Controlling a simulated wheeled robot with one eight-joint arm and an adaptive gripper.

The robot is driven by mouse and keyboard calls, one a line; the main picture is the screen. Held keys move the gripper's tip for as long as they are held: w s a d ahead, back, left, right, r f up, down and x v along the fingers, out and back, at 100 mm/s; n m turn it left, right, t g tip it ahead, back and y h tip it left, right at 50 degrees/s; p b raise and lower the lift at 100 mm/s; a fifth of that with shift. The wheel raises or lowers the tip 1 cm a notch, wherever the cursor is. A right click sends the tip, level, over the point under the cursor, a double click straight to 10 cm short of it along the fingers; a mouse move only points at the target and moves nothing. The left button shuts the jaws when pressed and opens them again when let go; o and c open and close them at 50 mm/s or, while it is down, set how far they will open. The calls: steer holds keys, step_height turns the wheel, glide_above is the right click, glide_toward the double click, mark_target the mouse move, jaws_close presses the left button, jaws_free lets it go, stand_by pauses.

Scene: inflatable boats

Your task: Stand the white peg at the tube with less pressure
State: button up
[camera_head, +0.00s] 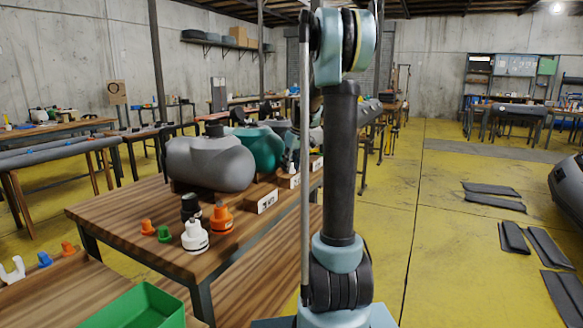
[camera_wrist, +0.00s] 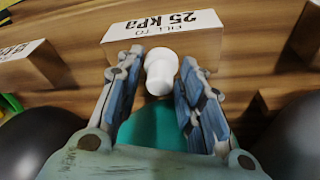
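The white peg (camera_wrist: 161,74) is between the fingertips of my gripper (camera_wrist: 162,66) in the wrist view. Both blue-padded fingers appear to touch its sides. Behind it is a wooden block with a white sign (camera_wrist: 165,28), upside down in this view, reading "FILL TO 25 kPa". A teal tube (camera_wrist: 150,126) shows below the peg; in the head view the teal tube (camera_head: 262,147) lies behind a grey tube (camera_head: 210,163). A sign block (camera_head: 261,200) stands before the grey tube, its small print hard to read. My arm hides most of the gripper in the head view.
A green bin (camera_head: 135,312) is at the front. Another sign block (camera_wrist: 30,65) is at left in the wrist view.

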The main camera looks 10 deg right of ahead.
steer(key=shift+o, duration=0.5)
steer(key=shift+r, duration=0.15)
steer(key=v, duration=1.2)
steer(key=s+a+f+m, duration=0.15)
steer(key=s+f, duration=0.25)
steer(key=s, duration=0.7)
steer(key=s+f+m, duration=0.2)
steer(key=s+f, duration=0.2)
steer(key=s, duration=0.8)
steer(key=s+f+m+h, duration=0.1)
steer(key=s+f+m, duration=0.1)
steer(key=s+f, duration=1.4)
steer(key=s, duration=0.2)
steer(key=shift+s+f+h, duration=0.25)
steer(key=shift+s+h, duration=0.05)
steer(key=shift+m, duration=0.25)
steer(key=shift+c, duration=0.5)
